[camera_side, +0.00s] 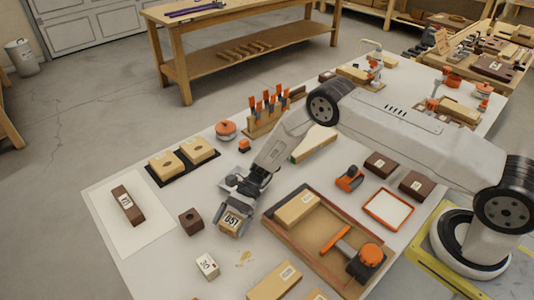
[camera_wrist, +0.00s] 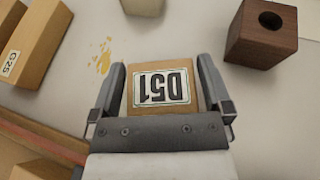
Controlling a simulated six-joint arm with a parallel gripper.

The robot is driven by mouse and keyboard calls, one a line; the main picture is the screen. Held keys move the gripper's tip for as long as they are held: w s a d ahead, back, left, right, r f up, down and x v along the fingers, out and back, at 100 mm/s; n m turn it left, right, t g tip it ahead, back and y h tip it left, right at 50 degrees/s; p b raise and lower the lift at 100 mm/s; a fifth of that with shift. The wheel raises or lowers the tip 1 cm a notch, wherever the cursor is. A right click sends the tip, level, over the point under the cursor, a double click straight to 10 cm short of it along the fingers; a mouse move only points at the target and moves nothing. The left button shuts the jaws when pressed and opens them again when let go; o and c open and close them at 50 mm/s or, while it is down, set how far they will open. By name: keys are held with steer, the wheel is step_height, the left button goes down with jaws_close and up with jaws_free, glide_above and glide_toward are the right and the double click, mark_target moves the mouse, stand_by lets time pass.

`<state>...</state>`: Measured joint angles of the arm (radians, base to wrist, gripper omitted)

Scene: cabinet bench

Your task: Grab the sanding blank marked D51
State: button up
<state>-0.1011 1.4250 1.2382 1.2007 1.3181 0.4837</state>
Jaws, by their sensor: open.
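The sanding blank marked D51 (camera_wrist: 163,87) is a light wooden block with a white label, and the label reads upside down in the wrist view. In the side view the D51 blank (camera_side: 232,221) sits on the white bench top at the end of my arm. My gripper (camera_wrist: 162,84) is open, with one finger on each side of the blank. Small gaps seem to show between the fingers and the block. In the side view my gripper (camera_side: 235,205) points down at the blank and partly covers it.
A dark brown block with a hole (camera_wrist: 262,34) stands close by; it also shows in the side view (camera_side: 191,221). A wooden tray (camera_side: 330,255) with a light block lies to the right. A pale labelled block (camera_side: 207,266) stands nearer the front. Yellowish shavings (camera_side: 244,258) lie beside it.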

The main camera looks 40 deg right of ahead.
steer(key=c, duration=1)
steer(key=shift+c, duration=0.2)
steer(key=shift+r, duration=0.2)
steer(key=shift+r, duration=0.85)
steer(key=s+d+r, duration=0.5)
steer(key=s+r, duration=0.6)
steer(key=s, duration=0.2)
